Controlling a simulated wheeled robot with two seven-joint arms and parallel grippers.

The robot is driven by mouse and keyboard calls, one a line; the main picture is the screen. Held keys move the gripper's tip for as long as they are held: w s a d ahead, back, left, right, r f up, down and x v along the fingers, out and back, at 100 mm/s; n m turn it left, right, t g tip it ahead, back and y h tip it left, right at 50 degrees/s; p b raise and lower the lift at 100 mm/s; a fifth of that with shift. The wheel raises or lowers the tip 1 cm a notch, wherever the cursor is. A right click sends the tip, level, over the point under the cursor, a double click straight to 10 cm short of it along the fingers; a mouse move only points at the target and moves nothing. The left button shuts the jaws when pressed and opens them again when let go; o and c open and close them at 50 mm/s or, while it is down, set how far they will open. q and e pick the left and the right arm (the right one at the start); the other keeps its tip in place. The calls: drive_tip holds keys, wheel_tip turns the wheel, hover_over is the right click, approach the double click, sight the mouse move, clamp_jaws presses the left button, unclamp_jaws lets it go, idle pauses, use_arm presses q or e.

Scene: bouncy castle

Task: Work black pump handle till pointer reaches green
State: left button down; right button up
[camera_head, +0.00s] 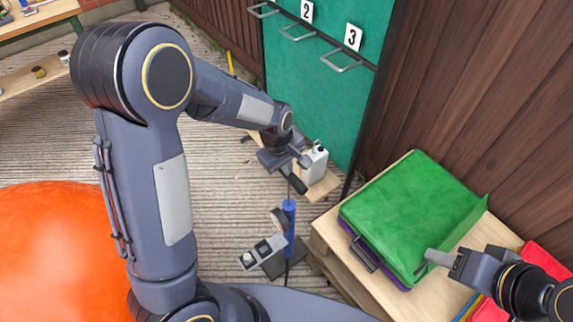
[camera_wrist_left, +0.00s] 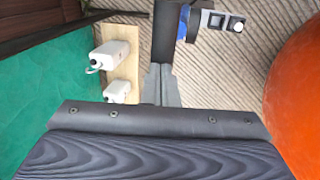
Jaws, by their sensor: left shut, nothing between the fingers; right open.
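The pump has an upright blue cylinder (camera_head: 289,215) on a dark base, with a grey fitting (camera_head: 262,253) beside it. Its black handle (camera_head: 295,186) is at the top and shows as a dark bar in the left wrist view (camera_wrist_left: 165,35). My left gripper (camera_head: 290,168) is shut and empty, close above the handle; its fingertips (camera_wrist_left: 156,68) overlap the bar's near end. I cannot tell whether they touch. No pointer or green zone can be read. My right gripper (camera_head: 430,262) is open at the front edge of a green cloth-like item.
White jugs (camera_head: 315,165) stand on a wooden board behind the pump. A green panel with numbered handles (camera_head: 340,62) stands behind. A large orange ball-like shape (camera_head: 55,255) is at left.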

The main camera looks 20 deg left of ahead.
use_arm(q)
drive_tip(key=b, duration=0.7)
hover_over(286, 203)
wheel_tip(286, 203, down, 11)
drive_tip(key=shift+w+d+f, duration=0.1)
drive_tip(key=shift+f, duration=0.2)
use_arm(e)
wheel_tip(286, 203, down, 7)
drive_tip(key=shift+s, duration=0.1)
use_arm(q)
drive_tip(key=shift+r+p, duration=0.25)
drive_tip(key=shift+p, duration=0.1)
wheel_tip(286, 203, up, 14)
drive_tip(key=s+a+p, duration=0.1)
drive_tip(key=s+p, duration=0.1)
drive_tip(key=p, duration=0.3)
drive_tip(key=shift+a+f, duration=0.15)
drive_tip(key=shift+a, duration=0.2)
use_arm(e)
wheel_tip(286, 203, up, 6)
drive_tip(key=s+d, duration=0.1)
drive_tip(key=shift+s+d, duration=0.1)
